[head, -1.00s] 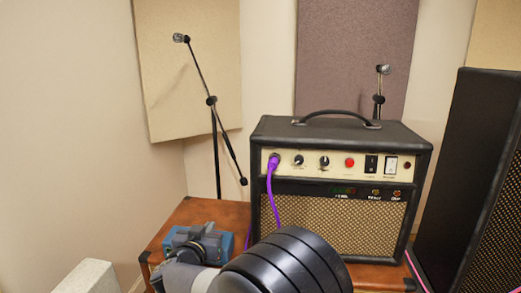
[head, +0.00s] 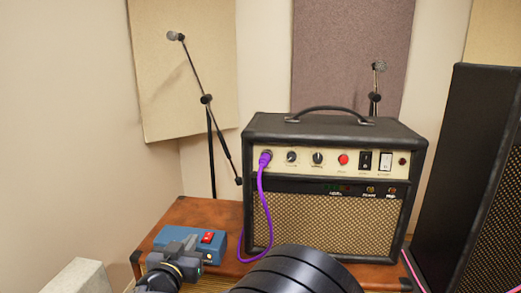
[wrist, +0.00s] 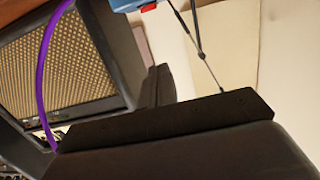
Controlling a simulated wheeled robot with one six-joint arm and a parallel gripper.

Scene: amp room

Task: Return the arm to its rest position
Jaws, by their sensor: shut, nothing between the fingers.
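My gripper (wrist: 160,86) shows in the wrist view as dark fingers lying together, with nothing between them. In the head view my gripper's grey end is low at the left, in front of the blue pedal (head: 218,245) and hiding part of it. I cannot tell whether it touches the pedal. My arm's black ribbed part crosses the bottom middle of the head view. The pedal's red switch (head: 208,238) is in sight. It sits on the brown table (head: 190,212) left of the amp (head: 330,225).
A purple cable (head: 261,205) is plugged into the amp's left jack and hangs down its front. Two microphone stands (head: 211,150) are behind. A tall black speaker cabinet (head: 460,165) stands at the right. A pale block (head: 82,277) is at the lower left.

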